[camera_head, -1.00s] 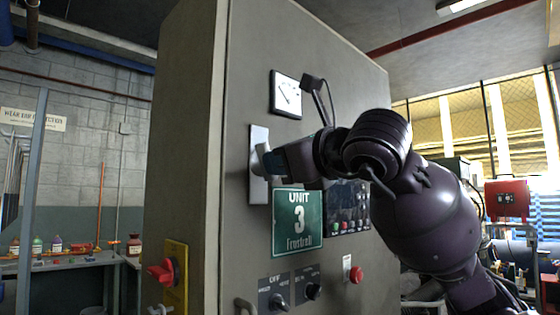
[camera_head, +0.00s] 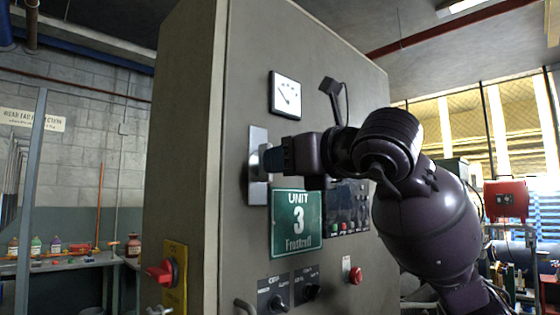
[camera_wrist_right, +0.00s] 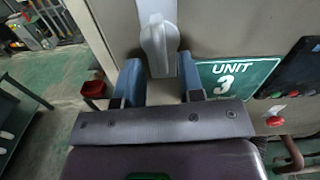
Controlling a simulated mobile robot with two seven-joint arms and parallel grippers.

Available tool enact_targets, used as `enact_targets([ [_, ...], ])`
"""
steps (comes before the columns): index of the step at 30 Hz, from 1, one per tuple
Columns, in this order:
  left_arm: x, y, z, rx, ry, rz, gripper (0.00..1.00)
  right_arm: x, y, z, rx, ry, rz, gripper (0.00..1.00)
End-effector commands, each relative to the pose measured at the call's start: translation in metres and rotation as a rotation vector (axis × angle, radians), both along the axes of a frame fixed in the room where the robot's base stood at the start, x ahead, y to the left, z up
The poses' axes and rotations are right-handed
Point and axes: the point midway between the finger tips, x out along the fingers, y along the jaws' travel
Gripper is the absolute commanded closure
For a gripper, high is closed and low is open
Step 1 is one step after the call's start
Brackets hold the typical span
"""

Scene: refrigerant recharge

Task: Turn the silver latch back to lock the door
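The silver latch (camera_wrist_right: 158,40) is a rounded handle on a pale upright plate on the grey cabinet door. In the right wrist view the handle points roughly straight up and down. In the head view the plate (camera_head: 257,140) shows at the door's left, with the handle mostly hidden by my gripper. My right gripper (camera_wrist_right: 160,64) is open, its blue fingertips to either side of the handle's lower end with gaps between. It also shows in the head view (camera_head: 273,160), close in front of the plate. My left gripper is not in view.
A green "UNIT 3" sign (camera_head: 297,222) sits just below my right gripper. A gauge (camera_head: 285,94) is above. Knobs (camera_head: 279,302), a red button (camera_head: 355,275) and a red rotary switch (camera_head: 161,272) stick out lower down. A workbench (camera_head: 75,262) stands at the far left.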

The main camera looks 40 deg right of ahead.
Motion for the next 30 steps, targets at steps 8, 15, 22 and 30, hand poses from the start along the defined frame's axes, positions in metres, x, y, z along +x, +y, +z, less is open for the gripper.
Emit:
enact_targets([
  [8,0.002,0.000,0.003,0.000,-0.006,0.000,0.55,-0.024,-0.002,0.001,-0.002,-0.002,-0.002,0.65],
  [15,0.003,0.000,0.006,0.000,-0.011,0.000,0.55,-0.043,-0.003,0.001,-0.001,-0.001,-0.001,0.65],
  [22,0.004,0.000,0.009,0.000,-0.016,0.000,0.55,-0.061,-0.005,0.001,-0.002,-0.001,-0.001,0.65],
  [30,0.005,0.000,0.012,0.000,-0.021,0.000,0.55,-0.076,-0.006,0.000,-0.001,0.000,-0.002,0.65],
])
